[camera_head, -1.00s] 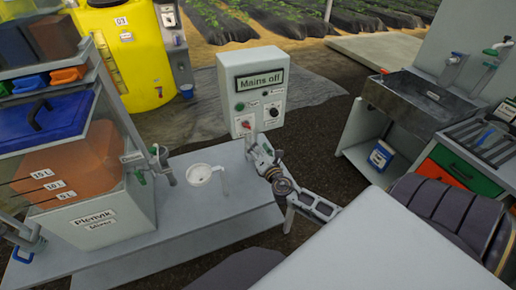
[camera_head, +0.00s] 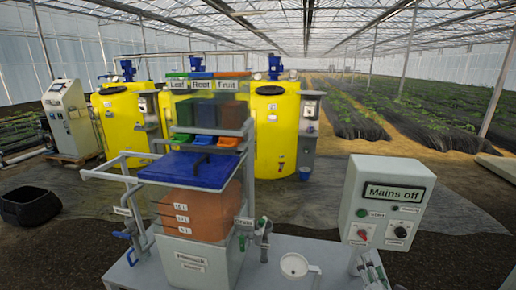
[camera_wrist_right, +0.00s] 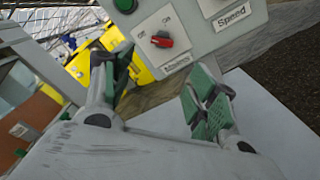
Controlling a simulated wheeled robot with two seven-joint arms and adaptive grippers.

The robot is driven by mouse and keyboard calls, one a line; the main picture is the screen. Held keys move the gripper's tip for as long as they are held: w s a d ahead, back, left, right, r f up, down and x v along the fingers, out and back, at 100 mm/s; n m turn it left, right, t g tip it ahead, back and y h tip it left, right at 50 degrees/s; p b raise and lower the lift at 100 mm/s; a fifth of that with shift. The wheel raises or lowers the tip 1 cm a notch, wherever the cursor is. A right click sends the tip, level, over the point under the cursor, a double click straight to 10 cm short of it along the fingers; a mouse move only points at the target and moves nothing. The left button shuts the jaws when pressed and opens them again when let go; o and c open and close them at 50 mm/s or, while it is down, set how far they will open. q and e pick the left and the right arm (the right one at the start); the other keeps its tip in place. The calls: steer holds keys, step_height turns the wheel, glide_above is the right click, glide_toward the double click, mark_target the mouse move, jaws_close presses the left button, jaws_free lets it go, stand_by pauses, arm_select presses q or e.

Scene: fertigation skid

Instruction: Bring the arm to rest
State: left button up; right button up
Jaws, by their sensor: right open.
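My right gripper (camera_head: 372,272) shows small at the bottom edge of the head view, just below the grey control box (camera_head: 352,195). In the right wrist view my right gripper (camera_wrist_right: 155,92) has its two green-padded fingers spread wide, with nothing between them. The box's red Mains switch (camera_wrist_right: 162,40) lies beyond the fingertips, apart from them. The box's sign reads "Mains off". The rest of my right arm is mostly out of the head view. My left gripper is in neither view.
The mixer tank (camera_head: 195,262) with its blue lid (camera_head: 190,170) stands left of the box. A white round cup (camera_head: 294,265) is on the bench between them. Yellow tanks (camera_head: 125,120) stand behind. A black tub (camera_head: 30,205) sits on the floor at left.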

steer(key=s+d+f+m+g, duration=0.2)
steer(key=f+m, duration=0.1)
steer(key=f, duration=0.4)
steer(key=s+d+f+m+g+y, duration=0.1)
steer(key=s+d+f+m+g, duration=0.15)
steer(key=f, duration=0.55)
steer(key=s+d+f+m+g, duration=0.1)
steer(key=f+m, duration=0.2)
steer(key=f, duration=0.4)
steer(key=s+d+f+m+g, duration=0.2)
steer(key=s+f+m+g, duration=0.1)
steer(key=s+f, duration=0.6)
steer(key=s+d+f+m+g, duration=0.15)
steer(key=s+f+m, duration=0.25)
steer(key=s+f, duration=0.5)
steer(key=s+a+f+m+g+y, duration=0.1)
steer(key=s+a+f+m+g, duration=0.2)
steer(key=s+f, duration=0.65)
steer(key=s+a+f+m+g, duration=0.25)
steer(key=s+a+f, duration=0.35)
steer(key=s, duration=0.6)
steer(key=s+a+f+y, duration=0.1)
steer(key=a, duration=0.4)
steer(key=s+a+f+y, duration=0.1)
steer(key=a+f, duration=0.1)
steer(key=a, duration=0.4)
steer(key=shift+s+a+f+g, duration=0.3)
steer(key=shift+g, duration=0.15)
